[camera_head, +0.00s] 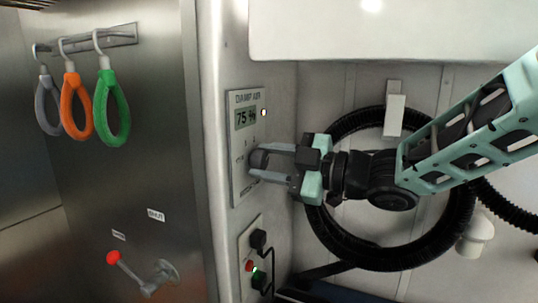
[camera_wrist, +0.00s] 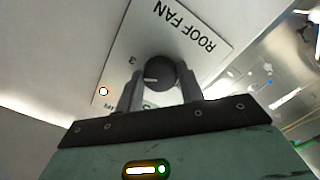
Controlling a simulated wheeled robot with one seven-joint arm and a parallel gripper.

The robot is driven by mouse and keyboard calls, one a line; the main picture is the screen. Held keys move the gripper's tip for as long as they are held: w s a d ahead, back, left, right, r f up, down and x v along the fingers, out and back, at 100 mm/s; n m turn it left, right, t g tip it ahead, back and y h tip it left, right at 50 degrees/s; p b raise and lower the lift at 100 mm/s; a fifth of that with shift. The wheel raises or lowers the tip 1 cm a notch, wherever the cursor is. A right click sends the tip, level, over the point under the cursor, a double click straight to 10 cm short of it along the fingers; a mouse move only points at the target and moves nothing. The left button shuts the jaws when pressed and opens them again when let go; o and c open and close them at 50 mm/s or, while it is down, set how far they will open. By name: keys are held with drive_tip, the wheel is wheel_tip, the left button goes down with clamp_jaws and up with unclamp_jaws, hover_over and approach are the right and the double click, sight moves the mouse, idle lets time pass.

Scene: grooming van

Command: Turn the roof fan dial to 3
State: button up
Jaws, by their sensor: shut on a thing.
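The roof fan dial (camera_wrist: 161,70) is a round dark knob on a white plate (camera_wrist: 190,22) printed "ROOF FAN", which looks upside down in the wrist view. A "3" is printed just left of the knob in that view. The knob's white mark points left in the picture, a little below the "3"; I cannot tell whether they line up. My gripper (camera_wrist: 163,80) is shut on the knob, one finger on each side. The fingers hide part of the plate and any other numbers. In the head view my gripper (camera_head: 262,161) reaches the wall panel from the right and mostly covers the dial.
Above the dial, a "DAMP AIR" display (camera_head: 246,117) reads 75 %. A coiled black hose (camera_head: 345,250) hangs behind my arm. Coloured loops (camera_head: 113,110) and a red-knobbed lever (camera_head: 114,258) are at the left.

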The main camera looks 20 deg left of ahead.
drive_tip(key=shift+m+p, duration=0.7)
drive_tip(key=shift+m, duration=0.8)
drive_tip(key=o, duration=1)
drive_tip(key=d+b, duration=0.1)
drive_tip(key=d, duration=0.4)
drive_tip(key=s+d+b, duration=0.1)
drive_tip(key=d+b, duration=0.1)
drive_tip(key=d, duration=0.4)
drive_tip(key=d+b, duration=0.1)
drive_tip(key=d, duration=0.5)
drive_tip(key=shift+s+d, duration=0.15)
drive_tip(key=shift+d, duration=0.1)
